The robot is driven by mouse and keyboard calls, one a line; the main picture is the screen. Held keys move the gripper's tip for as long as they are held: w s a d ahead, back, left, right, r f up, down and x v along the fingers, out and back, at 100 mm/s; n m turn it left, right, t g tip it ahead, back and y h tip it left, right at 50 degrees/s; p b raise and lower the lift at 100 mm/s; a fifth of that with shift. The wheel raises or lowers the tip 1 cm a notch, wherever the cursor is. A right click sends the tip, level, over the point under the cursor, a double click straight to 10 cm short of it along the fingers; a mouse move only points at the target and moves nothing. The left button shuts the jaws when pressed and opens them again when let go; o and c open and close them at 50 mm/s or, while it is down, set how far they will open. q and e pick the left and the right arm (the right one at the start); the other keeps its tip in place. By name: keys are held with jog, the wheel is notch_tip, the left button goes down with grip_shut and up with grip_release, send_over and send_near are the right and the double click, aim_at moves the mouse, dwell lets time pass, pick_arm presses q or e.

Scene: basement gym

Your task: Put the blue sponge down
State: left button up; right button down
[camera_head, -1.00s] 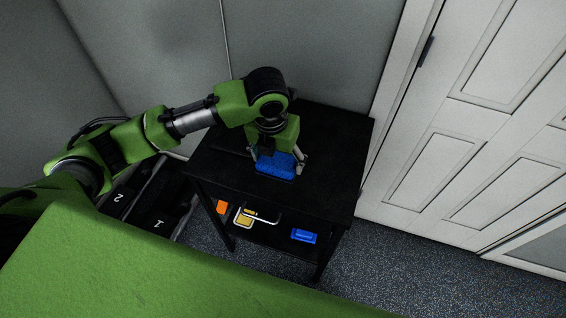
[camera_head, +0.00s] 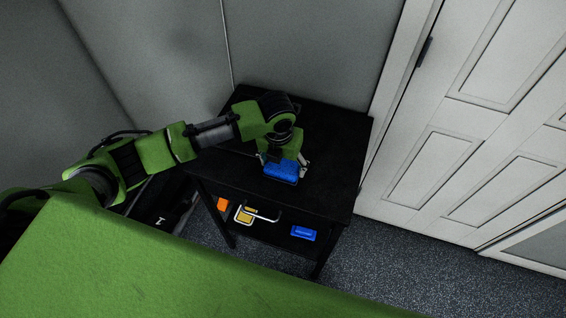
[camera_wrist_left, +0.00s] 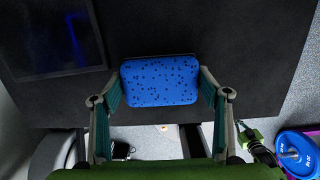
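The blue sponge (camera_head: 281,173) is a rounded block with dark specks. It is between the fingers of my left gripper (camera_head: 284,166), over the black table top (camera_head: 325,150). In the left wrist view the sponge (camera_wrist_left: 160,82) fills the gap between the two fingertips of the left gripper (camera_wrist_left: 160,75), which appear to touch its short sides. Dark table top (camera_wrist_left: 240,30) shows around it. Whether its underside touches the table I cannot tell. My right gripper is in neither view.
The table's lower shelf holds an orange item (camera_head: 222,204), a yellow-and-white item (camera_head: 246,215) and a blue box (camera_head: 303,233). A dark flat panel (camera_wrist_left: 50,40) lies on the top. A white door (camera_head: 470,130) stands to the right. The table top right of the sponge is clear.

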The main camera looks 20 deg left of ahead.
aim_at(281, 170)
pick_arm(q)
jog(key=o, duration=0.4)
notch_tip(281, 170, up, 12)
jog(key=s+b, duration=0.1)
jog(key=s, duration=0.1)
jog(key=shift+w, duration=0.1)
dwell(0.5)
